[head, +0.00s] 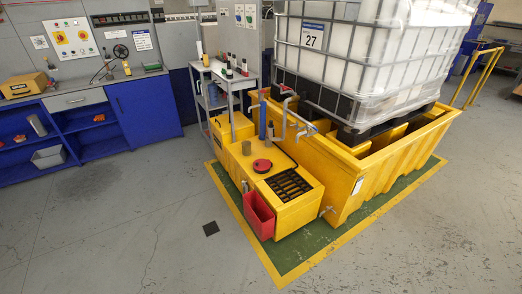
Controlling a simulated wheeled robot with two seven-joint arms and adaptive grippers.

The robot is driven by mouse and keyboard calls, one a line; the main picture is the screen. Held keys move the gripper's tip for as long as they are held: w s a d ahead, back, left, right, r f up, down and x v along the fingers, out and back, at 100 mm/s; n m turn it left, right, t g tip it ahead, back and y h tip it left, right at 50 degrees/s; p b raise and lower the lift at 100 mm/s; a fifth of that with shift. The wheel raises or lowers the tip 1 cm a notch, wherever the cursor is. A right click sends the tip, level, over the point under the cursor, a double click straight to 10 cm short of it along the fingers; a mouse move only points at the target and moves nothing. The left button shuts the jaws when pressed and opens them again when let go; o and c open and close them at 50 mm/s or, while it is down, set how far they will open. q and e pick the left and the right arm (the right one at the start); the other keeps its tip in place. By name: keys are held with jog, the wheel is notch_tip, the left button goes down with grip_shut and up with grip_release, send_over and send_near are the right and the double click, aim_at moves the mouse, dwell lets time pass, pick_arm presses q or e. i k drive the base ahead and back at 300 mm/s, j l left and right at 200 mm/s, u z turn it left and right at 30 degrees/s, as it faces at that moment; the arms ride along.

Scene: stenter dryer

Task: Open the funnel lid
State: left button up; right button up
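A small round red lid (262,166) with a dark spot in its middle lies flat on top of the low yellow box unit (305,204). It looks like the funnel lid and appears closed. No funnel opening shows under it. A black slotted grate (289,184) is set in the box top just to its front right. Neither of my grippers is in view.
A red bin (258,214) hangs on the box front. Blue and grey upright pipes and a tap stand behind the lid. A caged white tank (360,45) sits over a yellow spill basin (400,161). A bottle cart (227,78) stands behind.

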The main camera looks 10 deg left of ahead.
aim_at(260, 164)
jog(key=i+z, duration=0.1)
jog(key=i, duration=0.35)
jog(key=i+j+z, duration=0.15)
jog(key=i, duration=0.25)
jog(key=i+j+z, duration=0.1)
jog(key=i, duration=0.35)
